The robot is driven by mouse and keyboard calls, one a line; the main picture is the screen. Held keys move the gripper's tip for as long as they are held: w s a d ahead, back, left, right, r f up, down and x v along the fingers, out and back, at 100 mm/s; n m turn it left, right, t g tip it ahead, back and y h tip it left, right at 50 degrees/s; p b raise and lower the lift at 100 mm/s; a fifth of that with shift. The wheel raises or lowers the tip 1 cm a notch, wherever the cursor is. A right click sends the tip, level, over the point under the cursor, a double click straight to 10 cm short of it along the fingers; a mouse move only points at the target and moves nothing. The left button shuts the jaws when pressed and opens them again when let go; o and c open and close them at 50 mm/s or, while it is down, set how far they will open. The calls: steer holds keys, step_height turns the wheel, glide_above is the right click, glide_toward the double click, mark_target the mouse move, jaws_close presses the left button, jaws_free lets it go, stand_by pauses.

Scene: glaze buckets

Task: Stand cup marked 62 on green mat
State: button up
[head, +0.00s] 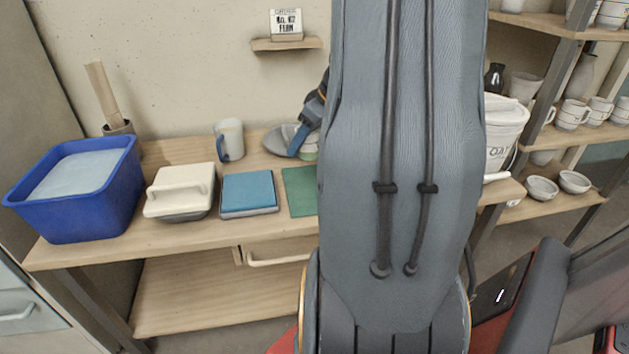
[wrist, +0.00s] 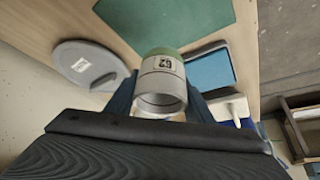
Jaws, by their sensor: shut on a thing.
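The cup marked 62 (wrist: 162,82) is pale grey with a green band and a dark-framed 62 label. My gripper (wrist: 158,98) is shut on it, with a blue finger on each side. Its open mouth faces the wrist camera. The green mat (wrist: 185,22) lies flat beyond the cup in the wrist view, partly covered by it. In the head view the mat (head: 300,192) is cut off by my arm. There my gripper (head: 310,128) shows at the back of the bench, behind the mat. Only a sliver of the cup (head: 309,147) shows. I cannot tell its exact height.
A white bucket (head: 503,130) stands right.

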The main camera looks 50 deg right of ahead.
steer(key=shift+s+d+f+m, duration=0.15)
steer(key=shift+s+d+f, duration=0.15)
steer(key=shift+s, duration=0.1)
steer(key=shift+s+d+f+m, duration=0.15)
steer(key=shift+s+d, duration=0.15)
steer(key=shift+s, duration=0.1)
step_height(320, 180, down, 4)
steer(key=shift+f+b, duration=0.2)
steer(key=shift+b, duration=0.1)
steer(key=shift+f+b, duration=0.35)
steer(key=shift+f, duration=2)
steer(key=shift+f+b, duration=0.15)
steer(key=shift+b, duration=0.15)
steer(key=o, duration=1.2)
